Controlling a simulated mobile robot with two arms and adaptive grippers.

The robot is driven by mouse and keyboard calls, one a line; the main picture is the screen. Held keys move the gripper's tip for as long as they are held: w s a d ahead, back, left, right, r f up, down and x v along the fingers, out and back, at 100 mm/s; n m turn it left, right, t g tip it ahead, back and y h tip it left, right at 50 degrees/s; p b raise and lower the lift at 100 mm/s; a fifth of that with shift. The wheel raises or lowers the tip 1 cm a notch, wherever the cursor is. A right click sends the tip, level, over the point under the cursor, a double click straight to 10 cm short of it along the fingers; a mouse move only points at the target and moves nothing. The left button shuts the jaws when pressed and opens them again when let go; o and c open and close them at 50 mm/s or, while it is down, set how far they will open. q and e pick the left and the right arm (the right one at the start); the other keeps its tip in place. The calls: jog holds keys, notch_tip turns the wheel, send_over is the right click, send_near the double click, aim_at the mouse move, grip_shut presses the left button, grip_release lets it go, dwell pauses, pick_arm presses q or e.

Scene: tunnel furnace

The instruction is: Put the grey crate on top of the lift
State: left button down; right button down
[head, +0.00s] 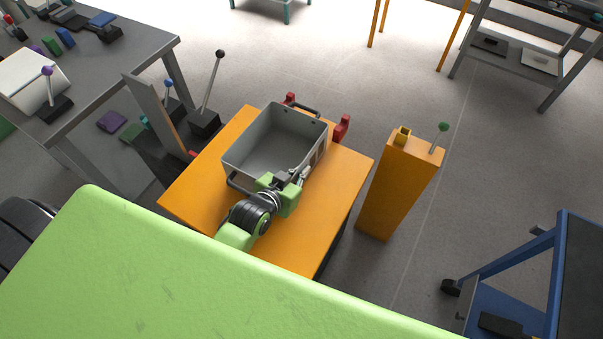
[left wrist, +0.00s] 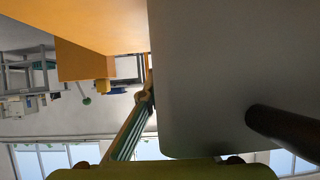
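The grey crate (head: 257,148) is open, empty and upright over the orange top of the lift (head: 341,187) in the head view. I cannot tell whether its base touches that top. Dark bar handles are at its near and far ends. My left gripper (head: 301,178) is at the crate's near right corner. Its fingers are small and partly hidden, so I cannot tell whether they are closed on the crate. In the left wrist view the crate's grey wall (left wrist: 210,80) fills the right side, with a dark handle (left wrist: 280,132). My right gripper is not in view.
Red pieces (head: 342,128) stand at the lift's far edge. An orange pillar (head: 400,185) with a green-knobbed lever stands to the right. A lever box (head: 204,121) and grey table (head: 95,85) are on the left. A blue cart (head: 510,260) is at lower right.

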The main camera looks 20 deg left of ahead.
pick_arm(q)
jog(key=shift+r, duration=0.15)
jog(key=c, duration=2.3)
grip_release()
jog(key=shift+s+f, duration=0.1)
jog(key=shift+f, duration=0.1)
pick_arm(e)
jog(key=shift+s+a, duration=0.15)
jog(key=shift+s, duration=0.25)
pick_arm(q)
jog(key=p+v, duration=0.1)
jog(key=v, duration=1.1)
jog(key=shift+r, duration=0.2)
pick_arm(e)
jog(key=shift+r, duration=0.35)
